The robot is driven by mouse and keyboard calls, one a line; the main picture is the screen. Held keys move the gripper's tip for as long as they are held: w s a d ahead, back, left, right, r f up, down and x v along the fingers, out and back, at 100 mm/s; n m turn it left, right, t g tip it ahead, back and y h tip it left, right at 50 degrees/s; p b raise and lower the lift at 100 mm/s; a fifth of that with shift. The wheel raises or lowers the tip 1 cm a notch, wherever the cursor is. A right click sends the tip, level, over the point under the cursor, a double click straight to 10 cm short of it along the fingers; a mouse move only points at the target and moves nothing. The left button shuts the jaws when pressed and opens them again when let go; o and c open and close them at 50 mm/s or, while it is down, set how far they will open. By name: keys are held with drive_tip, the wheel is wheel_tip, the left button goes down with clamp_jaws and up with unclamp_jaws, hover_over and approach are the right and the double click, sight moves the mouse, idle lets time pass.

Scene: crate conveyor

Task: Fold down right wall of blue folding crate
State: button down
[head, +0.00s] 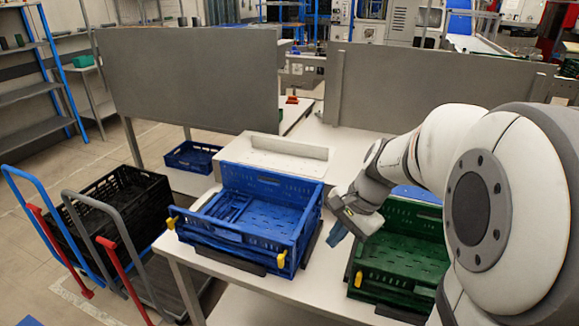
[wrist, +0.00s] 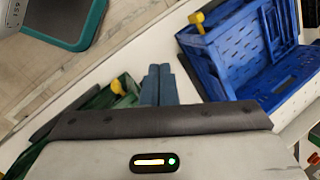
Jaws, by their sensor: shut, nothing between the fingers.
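The blue folding crate (head: 225,249) stands on the white table in the head view. Its back wall (head: 268,190) is upright, and its right wall (head: 306,232) also looks upright. The left side lies low, with a folded panel inside. Yellow latches (head: 281,260) sit at the front corners. In the wrist view the blue crate (wrist: 228,62) is at the upper right, one yellow latch (wrist: 197,19) showing. My gripper (head: 337,236) is right of the crate, above the gap to the green crate, apart from both. Its blue fingers (wrist: 158,84) are shut and empty.
A green crate (head: 385,283) stands close on the right, partly hidden by my arm; it also shows in the wrist view (wrist: 98,101). Grey panels (head: 190,80) stand behind the table. A black crate (head: 118,205) on a cart is at the left.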

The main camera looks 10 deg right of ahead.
drive_tip(key=w+d+f+m+t+y+p, duration=0.2)
drive_tip(key=w+d+m+t+y+p, duration=0.15)
drive_tip(key=w+d+m, duration=0.95)
approach(308, 224)
drive_tip(key=w+d, duration=0.1)
drive_tip(key=shift+g, duration=0.25)
drive_tip(key=shift+w+a+f+p, duration=0.25)
drive_tip(key=shift+w+a+p, duration=0.35)
drive_tip(key=shift+a, duration=0.25)
drive_tip(key=shift+w+a+f+p, duration=0.2)
drive_tip(key=shift+w+a+p, duration=0.2)
drive_tip(key=shift+w+a, duration=0.35)
drive_tip(key=shift+s+a+r, duration=0.1)
drive_tip(key=shift+a, duration=0.05)
